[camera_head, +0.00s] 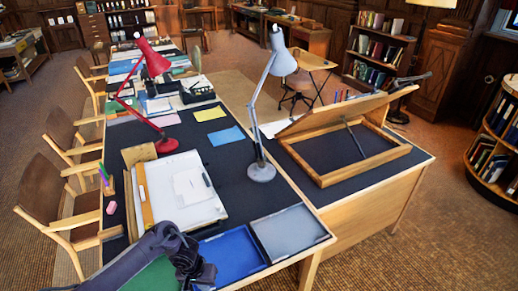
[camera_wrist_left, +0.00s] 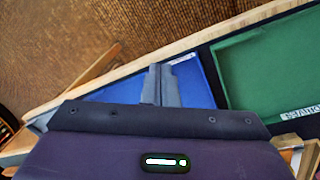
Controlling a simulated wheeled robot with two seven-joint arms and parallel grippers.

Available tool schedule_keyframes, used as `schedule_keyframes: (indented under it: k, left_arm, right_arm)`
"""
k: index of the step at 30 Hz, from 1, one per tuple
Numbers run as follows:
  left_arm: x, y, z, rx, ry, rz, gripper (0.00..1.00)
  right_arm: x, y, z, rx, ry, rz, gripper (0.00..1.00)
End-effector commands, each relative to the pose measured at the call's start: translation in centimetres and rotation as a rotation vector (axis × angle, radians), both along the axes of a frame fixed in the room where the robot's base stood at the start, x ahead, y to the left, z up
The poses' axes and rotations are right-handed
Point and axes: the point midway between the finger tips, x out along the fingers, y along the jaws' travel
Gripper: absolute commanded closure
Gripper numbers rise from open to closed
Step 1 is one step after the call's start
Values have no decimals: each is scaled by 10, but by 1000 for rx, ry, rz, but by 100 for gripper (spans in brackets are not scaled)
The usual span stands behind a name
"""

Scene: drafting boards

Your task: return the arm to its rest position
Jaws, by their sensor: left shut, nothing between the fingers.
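My left arm (camera_head: 140,258) comes in from the bottom left in the head view, low over the near edge of the desk. Its left gripper (camera_head: 203,274) is above the left side of a blue tray (camera_head: 235,256). In the left wrist view the two fingers (camera_wrist_left: 160,84) are together with nothing between them. The blue tray (camera_wrist_left: 200,88) lies beyond them there, and a green tray (camera_wrist_left: 268,70) is to the right. The gap between fingertips and tray cannot be judged. My right gripper is not in view.
A grey tray (camera_head: 290,234) lies right of the blue one. A white paper stack (camera_head: 185,190), red lamp (camera_head: 155,66), grey lamp (camera_head: 262,172) and tilted wooden drafting board (camera_head: 345,118) stand farther back. Wooden chairs (camera_head: 48,195) line the left side.

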Motion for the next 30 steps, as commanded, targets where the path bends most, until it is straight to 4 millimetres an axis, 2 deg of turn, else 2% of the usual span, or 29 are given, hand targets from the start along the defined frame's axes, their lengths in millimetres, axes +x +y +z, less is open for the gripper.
schedule_keyframes:
  k: [1, 4, 8, 11, 14, 15, 18, 20, 21, 25, 27, 30]
  left_arm:
    - [-7, -6, -16, -25, 3, -4, 100]
    - [-16, -18, -44, -80, -8, -14, 100]
    - [-34, -34, -88, -155, -32, -25, 100]
    - [-54, -42, -133, -206, -65, -23, 100]
    - [-88, -43, -190, -234, -106, -13, 100]
    - [-107, -40, -215, -233, -124, -7, 100]
    - [-156, -25, -270, -195, -161, 1, 100]
    - [-190, -13, -298, -156, -171, 0, 100]
    - [-214, -5, -315, -127, -172, -4, 100]
    - [-290, 23, -356, -22, -154, -27, 100]
    - [-326, 36, -370, 28, -137, -45, 100]
    - [-364, 50, -381, 83, -114, -70, 100]
  right_arm:
    - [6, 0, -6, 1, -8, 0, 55]
    - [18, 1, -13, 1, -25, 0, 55]
    - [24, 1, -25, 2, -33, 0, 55]
    - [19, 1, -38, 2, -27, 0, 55]
    - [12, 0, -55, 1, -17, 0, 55]
    - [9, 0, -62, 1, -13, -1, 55]
    - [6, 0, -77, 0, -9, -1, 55]
    - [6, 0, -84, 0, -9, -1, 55]
    - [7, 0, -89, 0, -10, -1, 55]
    - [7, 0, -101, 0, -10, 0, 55]
    - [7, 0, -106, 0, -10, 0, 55]
    - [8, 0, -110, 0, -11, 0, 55]
